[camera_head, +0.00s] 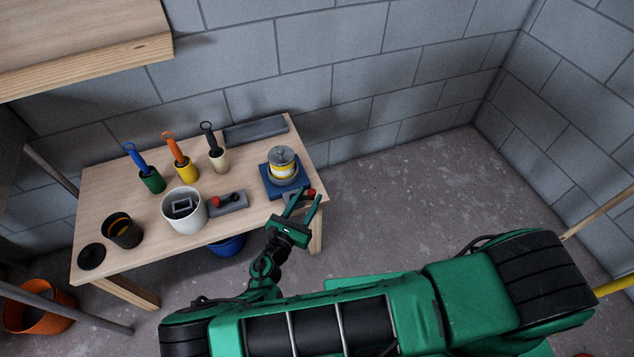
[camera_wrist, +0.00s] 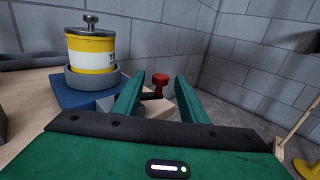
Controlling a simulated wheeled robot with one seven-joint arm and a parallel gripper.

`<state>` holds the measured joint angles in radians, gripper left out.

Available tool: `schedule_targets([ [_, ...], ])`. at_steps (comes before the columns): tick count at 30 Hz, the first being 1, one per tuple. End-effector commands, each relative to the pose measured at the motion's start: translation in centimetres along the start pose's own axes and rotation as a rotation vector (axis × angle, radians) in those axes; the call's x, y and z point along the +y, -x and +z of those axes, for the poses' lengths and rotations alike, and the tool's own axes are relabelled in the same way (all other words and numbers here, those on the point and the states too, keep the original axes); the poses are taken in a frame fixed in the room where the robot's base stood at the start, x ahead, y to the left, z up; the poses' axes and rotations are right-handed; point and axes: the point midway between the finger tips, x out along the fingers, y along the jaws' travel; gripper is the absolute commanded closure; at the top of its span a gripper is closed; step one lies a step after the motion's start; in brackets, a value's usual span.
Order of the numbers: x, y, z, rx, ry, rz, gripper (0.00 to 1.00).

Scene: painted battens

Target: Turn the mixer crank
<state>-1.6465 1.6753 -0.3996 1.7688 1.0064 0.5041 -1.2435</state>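The mixer is a blue base (camera_head: 268,186) with a grey ring holding a yellow can (camera_head: 282,170), at the right end of the bench. In the wrist view the yellow can (camera_wrist: 91,52) stands left of my fingers. The crank's red knob (camera_head: 311,191) is at the bench's right edge; in the wrist view the red knob (camera_wrist: 160,78) shows upright between my fingertips. My gripper (camera_head: 310,196) is open and empty, its fingers pointing toward the crank. I cannot tell whether the fingers touch the knob. The crank arm is partly hidden by my fingers.
Left on the bench (camera_head: 110,195) stand a white pot (camera_head: 184,218), a grey block (camera_head: 232,208) with another red-knobbed lever, a dark cup (camera_head: 122,236), and several holders with handled tools. A grey tray (camera_head: 255,131) lies at the back.

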Motion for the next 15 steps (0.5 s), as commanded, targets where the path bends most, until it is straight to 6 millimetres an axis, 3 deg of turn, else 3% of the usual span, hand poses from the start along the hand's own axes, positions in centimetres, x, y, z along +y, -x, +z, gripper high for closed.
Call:
schedule_targets([
  [6, -0.1, -4.0, 0.0, -0.002, 0.001, -0.003, 0.61],
  [15, -0.1, -6.8, 0.0, 0.000, -0.001, -0.001, 0.61],
])
